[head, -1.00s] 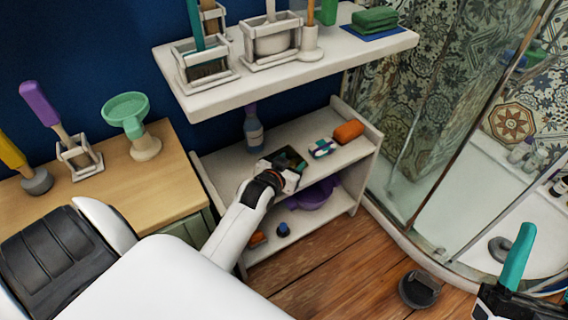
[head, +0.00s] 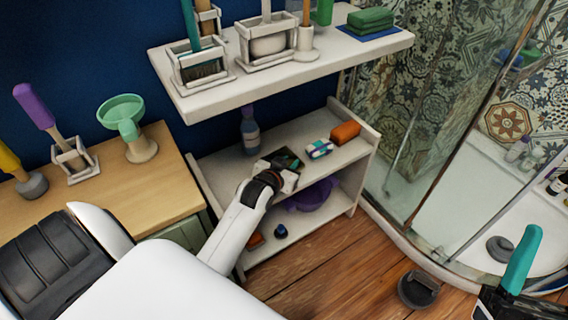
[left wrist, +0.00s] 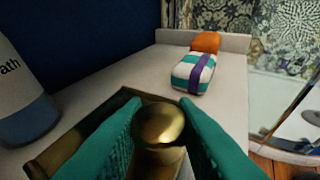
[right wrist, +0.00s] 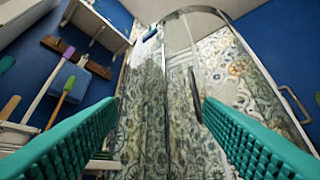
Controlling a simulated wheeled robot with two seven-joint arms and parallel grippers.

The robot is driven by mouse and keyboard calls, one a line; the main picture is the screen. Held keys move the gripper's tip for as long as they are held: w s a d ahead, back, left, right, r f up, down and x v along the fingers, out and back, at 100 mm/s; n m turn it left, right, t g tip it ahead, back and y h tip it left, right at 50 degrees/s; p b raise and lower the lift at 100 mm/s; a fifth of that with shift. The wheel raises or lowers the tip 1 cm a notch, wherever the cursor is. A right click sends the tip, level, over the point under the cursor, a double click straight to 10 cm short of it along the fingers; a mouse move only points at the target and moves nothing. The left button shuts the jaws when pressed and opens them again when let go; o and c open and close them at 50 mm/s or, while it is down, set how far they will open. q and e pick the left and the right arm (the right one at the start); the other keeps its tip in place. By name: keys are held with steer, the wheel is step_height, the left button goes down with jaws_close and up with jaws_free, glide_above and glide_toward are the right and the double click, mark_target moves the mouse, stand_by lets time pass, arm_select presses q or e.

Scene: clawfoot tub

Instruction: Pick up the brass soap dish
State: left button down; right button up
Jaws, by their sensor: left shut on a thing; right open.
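The brass soap dish (left wrist: 70,135) shows in the left wrist view as a rectangular, brass-edged dish with a round brass knob (left wrist: 158,125). My left gripper (left wrist: 160,105) is shut on the knob, a teal finger on each side. In the head view the dish (head: 287,157) looks dark and sits at the top board of the low shelf, just beyond my left gripper (head: 287,180). I cannot tell whether it touches the board. My right gripper (right wrist: 157,103) is open and empty, with one teal finger at the head view's lower right (head: 520,260).
A wrapped soap (left wrist: 193,73) and an orange bar (left wrist: 206,42) lie to the dish's right. A bottle (left wrist: 22,95) stands close on its left. A wall shelf (head: 300,70) with holders overhangs behind. The shower glass (head: 420,150) is right of the low shelf (head: 225,190).

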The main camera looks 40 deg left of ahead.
arm_select(q)
steer(key=shift+r, duration=0.1)
steer(key=shift+r, duration=0.1)
step_height(320, 180, up, 4)
steer(key=shift+r+p, duration=0.2)
steer(key=shift+p, duration=1)
step_height(320, 180, up, 5)
steer(key=shift+f+p, duration=0.2)
steer(key=shift+p, duration=0.85)
steer(key=shift+r, duration=0.35)
arm_select(e)
steer(key=w+f+g+h, duration=0.2)
steer(key=f+g, duration=0.4)
steer(key=f, duration=0.1)
steer(key=w+d+f+g+h, duration=0.1)
steer(key=w+f+g+h, duration=0.1)
steer(key=f+g, duration=0.4)
step_height(320, 180, down, 2)
steer(key=shift+d+f+h, duration=0.2)
steer(key=shift+d+h, duration=0.05)
steer(key=shift+h, duration=0.05)
steer(key=shift+s, duration=0.1)
